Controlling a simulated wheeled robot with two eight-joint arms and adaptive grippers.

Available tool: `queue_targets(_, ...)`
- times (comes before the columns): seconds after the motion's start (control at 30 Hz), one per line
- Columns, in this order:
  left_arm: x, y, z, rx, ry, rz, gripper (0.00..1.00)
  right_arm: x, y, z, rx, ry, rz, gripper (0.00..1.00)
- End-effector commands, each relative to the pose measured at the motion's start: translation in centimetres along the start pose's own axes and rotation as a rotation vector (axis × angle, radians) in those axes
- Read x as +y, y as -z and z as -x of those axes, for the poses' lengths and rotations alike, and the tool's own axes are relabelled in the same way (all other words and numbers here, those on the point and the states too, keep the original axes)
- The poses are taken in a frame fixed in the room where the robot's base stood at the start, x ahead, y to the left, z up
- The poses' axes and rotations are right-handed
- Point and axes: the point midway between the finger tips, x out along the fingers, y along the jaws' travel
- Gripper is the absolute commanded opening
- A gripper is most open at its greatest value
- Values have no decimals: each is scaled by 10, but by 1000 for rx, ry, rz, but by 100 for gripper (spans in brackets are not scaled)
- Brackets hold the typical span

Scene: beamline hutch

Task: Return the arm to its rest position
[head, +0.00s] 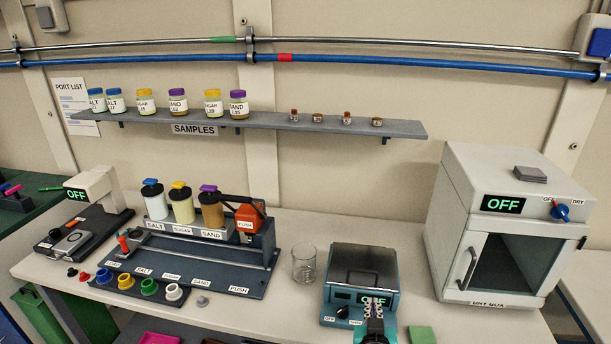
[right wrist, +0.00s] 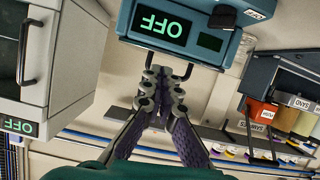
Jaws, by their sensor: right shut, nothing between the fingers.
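My right gripper (head: 374,303) is at the bottom of the head view, in front of the teal instrument (head: 362,270) with a dark lid and a green OFF display. Its fingers are shut and hold nothing. In the right wrist view the shut fingertips (right wrist: 161,80) point at the instrument's front (right wrist: 180,25), close to its wire handle. I cannot tell whether they touch it. The fingertips cover part of the display in the head view. My left gripper is not in view.
A glass beaker (head: 304,264) stands just left of the instrument. The white dry box (head: 505,225) stands to the right, door shut. The dosing rack (head: 190,262) with salt, sugar and sand bottles is at left. A sample shelf (head: 300,122) runs above. A green block (head: 422,335) lies near the front edge.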

Motion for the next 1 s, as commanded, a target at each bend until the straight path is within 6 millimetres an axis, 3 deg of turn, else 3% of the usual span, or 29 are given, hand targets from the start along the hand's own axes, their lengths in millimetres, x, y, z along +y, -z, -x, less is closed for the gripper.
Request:
queue_targets(0.23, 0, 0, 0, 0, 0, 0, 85, 30, -33, 40, -299, 3, 31, 0)
queue_targets(0.53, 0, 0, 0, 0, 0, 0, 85, 18, -64, 114, -569, 203, 77, 0)
queue_targets(0.67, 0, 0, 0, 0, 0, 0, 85, 13, -66, 126, -594, 243, 84, 0)
queue_targets(1.0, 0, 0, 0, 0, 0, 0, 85, 12, -66, 126, -594, 247, 86, 0)
